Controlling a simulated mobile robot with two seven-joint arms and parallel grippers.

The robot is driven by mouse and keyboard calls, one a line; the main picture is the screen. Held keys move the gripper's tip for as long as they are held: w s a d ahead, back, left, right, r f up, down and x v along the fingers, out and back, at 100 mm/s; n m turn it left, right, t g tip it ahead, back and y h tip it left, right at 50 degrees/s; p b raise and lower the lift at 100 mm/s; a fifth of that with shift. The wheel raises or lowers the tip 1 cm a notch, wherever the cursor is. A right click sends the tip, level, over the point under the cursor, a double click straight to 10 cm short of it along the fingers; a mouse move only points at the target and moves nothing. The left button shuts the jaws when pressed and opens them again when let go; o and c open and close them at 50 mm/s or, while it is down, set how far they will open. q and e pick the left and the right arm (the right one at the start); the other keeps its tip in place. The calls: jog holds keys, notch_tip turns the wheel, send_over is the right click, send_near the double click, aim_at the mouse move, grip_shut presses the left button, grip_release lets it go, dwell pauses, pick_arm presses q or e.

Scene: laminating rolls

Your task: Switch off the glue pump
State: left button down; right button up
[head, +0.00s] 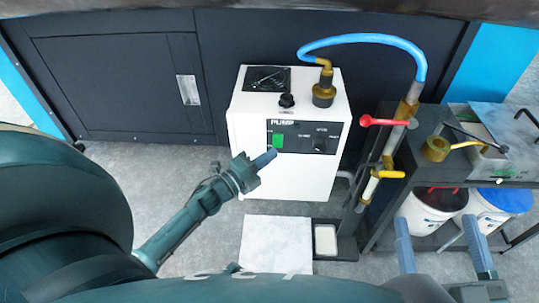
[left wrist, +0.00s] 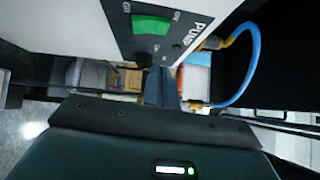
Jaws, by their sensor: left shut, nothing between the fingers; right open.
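The glue pump (head: 285,185) is a white box with a dark front panel (head: 300,130) marked PUMP. A lit green switch (head: 277,141) is at the panel's left, and a dark knob (head: 319,145) at its right. The left wrist view shows the green switch (left wrist: 152,25) close up, beside small lettering. My left gripper (head: 264,160) is shut and empty, its fingertips just below and left of the switch in the head view. Whether they touch the panel cannot be told. In the left wrist view its fingers (left wrist: 161,88) point toward the panel. My right gripper (head: 440,238) is open and empty at lower right.
A blue hose (head: 365,40) arches from the brass fitting on the pump's top to brass pipework with a red lever (head: 385,122). A white bucket (head: 432,212) and a blue-lidded bucket (head: 497,205) stand at right. A dark cabinet (head: 120,75) is behind.

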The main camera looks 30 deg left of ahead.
pick_arm(q)
jog(key=p+v, duration=0.2)
jog(key=v, duration=0.7)
jog(key=shift+r, duration=0.5)
pick_arm(e)
jog(key=shift+w+d+f+h, duration=0.1)
jog(key=shift+w+h, duration=0.1)
jog(key=shift+h, duration=0.1)
pick_arm(q)
jog(key=shift+a, duration=0.1)
